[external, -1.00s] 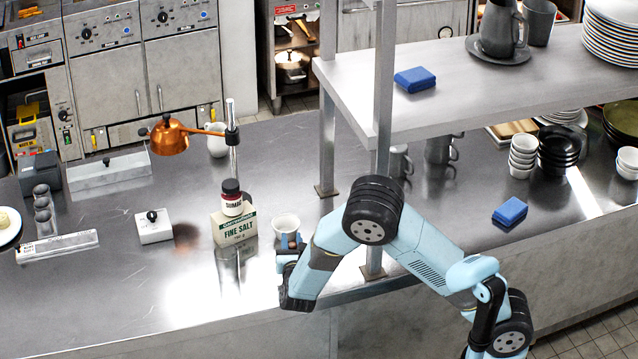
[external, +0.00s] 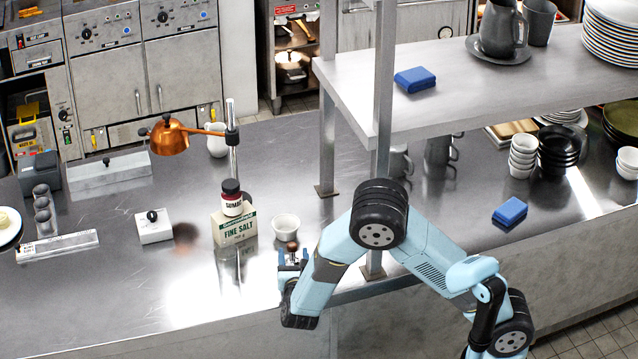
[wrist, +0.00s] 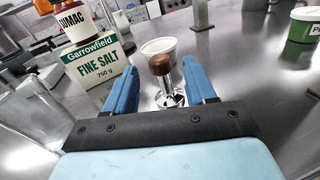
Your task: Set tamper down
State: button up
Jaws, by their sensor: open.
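The tamper, with a brown rounded handle and a shiny metal base, stands upright on the steel counter; it shows in the wrist view (wrist: 165,82) and, small, in the external view (external: 292,247). My gripper (external: 292,258) is open, low over the counter near its front edge. In the wrist view its blue fingers (wrist: 163,88) are spread on either side of the tamper, with a visible gap on each side. The lower edge of the tamper's base is partly hidden by my gripper's dark front plate.
A white bowl (external: 286,226) stands just behind the tamper. A Fine Salt box (external: 235,227) with a Sumac jar (external: 232,204) on it stands to the left. A shelf post (external: 378,215) rises to the right.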

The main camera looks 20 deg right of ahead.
jog(key=v, duration=0.5)
jog(key=shift+s, duration=0.45)
jog(key=shift+w+d+r, duration=0.15)
jog(key=shift+d+r, duration=0.05)
jog(key=shift+d, duration=0.1)
jog(key=s+d+r+m+g+y, duration=0.2)
jog(key=s+d+r+m+g, duration=0.25)
jog(key=d+r, duration=0.35)
jog(key=s+d+r+m+g+y, duration=0.1)
jog(key=s+d+r+m+g, duration=0.4)
jog(key=d, duration=0.6)
jog(key=s+d+r+m+g, duration=0.1)
jog(key=s+d+r+m, duration=0.2)
jog(key=d+m, duration=0.8)
jog(key=s+d+r+m+g+y, duration=0.1)
jog(key=s+d+r+m, duration=0.2)
jog(key=d+m, duration=0.8)
jog(key=shift+r+m, duration=0.35)
jog(key=shift+r, duration=0.4)
